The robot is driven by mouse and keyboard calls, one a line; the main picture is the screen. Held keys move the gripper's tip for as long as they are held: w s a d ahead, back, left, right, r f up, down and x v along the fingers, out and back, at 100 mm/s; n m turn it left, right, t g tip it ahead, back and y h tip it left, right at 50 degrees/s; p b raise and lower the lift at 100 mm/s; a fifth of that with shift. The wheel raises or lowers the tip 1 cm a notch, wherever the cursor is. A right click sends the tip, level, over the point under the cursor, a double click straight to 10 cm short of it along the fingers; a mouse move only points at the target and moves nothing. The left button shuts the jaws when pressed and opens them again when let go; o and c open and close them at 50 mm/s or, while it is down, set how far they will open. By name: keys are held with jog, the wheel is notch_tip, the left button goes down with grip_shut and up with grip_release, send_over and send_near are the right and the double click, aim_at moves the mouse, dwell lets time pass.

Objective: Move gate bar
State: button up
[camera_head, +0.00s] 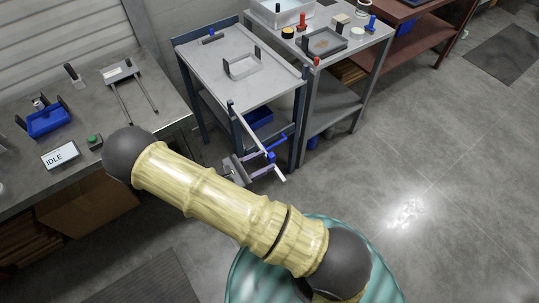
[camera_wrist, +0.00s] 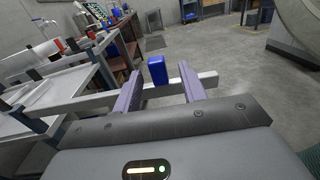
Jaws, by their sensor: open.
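The gate bar (camera_head: 248,127) is a thin pale bar at the front of the grey side table, reaching from its left post out toward the lower right. In the wrist view, the bar (camera_wrist: 88,103) crosses the picture behind the fingers. A blue handle (camera_wrist: 157,70) stands up from it. My gripper (camera_head: 266,161) has purple fingers and is at the bar's handle. In the wrist view, my gripper (camera_wrist: 160,83) is open, with one finger each side of the handle and a gap on both sides. The lower part of the handle meets the bar between the fingers.
A bench with an IDLE sign (camera_head: 60,155) is at left. The floor at right is clear.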

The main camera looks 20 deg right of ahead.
aim_at(268, 159)
jog(key=shift+p+x, duration=0.3)
jog(key=shift+x, duration=1.6)
jog(key=shift+w, duration=0.1)
